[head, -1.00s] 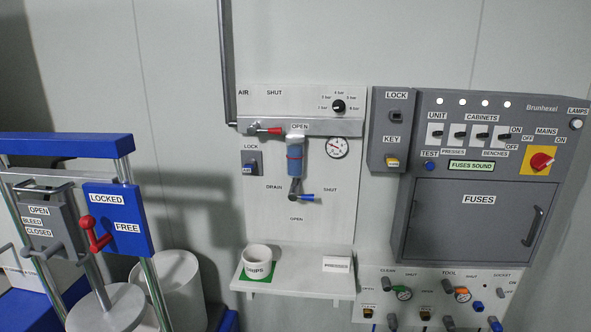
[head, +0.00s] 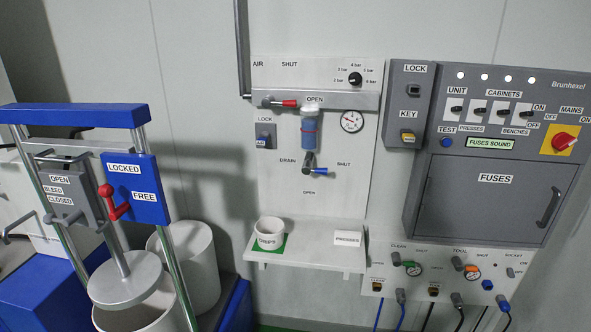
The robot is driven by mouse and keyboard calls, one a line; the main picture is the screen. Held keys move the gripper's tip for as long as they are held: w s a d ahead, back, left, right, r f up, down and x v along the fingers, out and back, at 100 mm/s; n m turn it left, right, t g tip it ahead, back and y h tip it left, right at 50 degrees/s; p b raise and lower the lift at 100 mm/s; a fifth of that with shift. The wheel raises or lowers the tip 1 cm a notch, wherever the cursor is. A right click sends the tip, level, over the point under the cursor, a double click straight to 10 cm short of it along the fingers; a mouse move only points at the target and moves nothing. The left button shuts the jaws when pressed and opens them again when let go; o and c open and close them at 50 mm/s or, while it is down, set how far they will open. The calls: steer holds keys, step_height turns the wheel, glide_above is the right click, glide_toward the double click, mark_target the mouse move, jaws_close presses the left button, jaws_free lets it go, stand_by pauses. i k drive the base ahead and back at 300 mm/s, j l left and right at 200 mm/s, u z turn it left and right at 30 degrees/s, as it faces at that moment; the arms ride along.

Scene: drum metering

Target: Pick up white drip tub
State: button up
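The white drip tub (head: 270,233) stands upright on the left part of a white wall shelf (head: 300,257), on a green mat (head: 283,249). It looks like a small round open cup with lettering on its front, too small to read surely here. It sits below the air panel's filter bowl and drain lever. My gripper is not in this view.
A white sign (head: 348,238) stands on the shelf's right part. Above are the filter (head: 309,130) and the drain lever (head: 315,170). The drum press (head: 125,280) stands left; the grey fuse cabinet (head: 490,190) and socket panel (head: 440,268) are right.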

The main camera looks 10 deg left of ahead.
mark_target(268, 231)
steer(key=i+j, duration=1.05)
steer(key=i, duration=0.3)
steer(key=k+j+u, duration=0.05)
